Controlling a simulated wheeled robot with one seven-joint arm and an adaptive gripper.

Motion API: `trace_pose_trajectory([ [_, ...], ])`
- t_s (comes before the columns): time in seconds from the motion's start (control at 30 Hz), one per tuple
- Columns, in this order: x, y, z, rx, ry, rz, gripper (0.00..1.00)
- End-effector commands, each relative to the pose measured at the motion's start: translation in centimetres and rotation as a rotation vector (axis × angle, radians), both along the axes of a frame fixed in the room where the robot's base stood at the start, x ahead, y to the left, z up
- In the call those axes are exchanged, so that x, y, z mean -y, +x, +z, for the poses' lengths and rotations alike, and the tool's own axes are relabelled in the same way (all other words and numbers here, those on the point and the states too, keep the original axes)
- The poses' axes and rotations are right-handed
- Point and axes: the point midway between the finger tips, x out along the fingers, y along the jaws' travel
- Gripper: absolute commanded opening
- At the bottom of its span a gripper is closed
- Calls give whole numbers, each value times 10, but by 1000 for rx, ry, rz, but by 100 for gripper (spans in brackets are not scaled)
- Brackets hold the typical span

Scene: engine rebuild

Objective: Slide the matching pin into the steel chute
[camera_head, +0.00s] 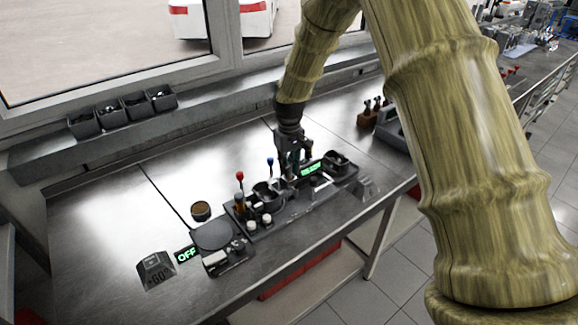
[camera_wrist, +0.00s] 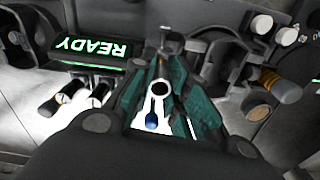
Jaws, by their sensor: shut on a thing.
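My gripper (camera_head: 290,172) is low over the fixture on the steel bench. A sloped metal piece, perhaps the steel chute (camera_head: 367,187), sits at the fixture's right end; I cannot tell for sure. The pin's contact with the fixture cannot be made out.
A green READY display (camera_wrist: 90,48) is beside the fingers. Levers with a red knob (camera_head: 240,176) and a blue knob (camera_head: 270,161) stand close by.

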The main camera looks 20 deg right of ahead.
Motion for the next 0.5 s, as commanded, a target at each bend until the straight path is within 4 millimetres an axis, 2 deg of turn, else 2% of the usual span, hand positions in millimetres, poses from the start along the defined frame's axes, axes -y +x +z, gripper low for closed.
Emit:
trace_pose_trajectory([
  [0.5, 0, 0, -6, 0, 0, 0, 0],
])
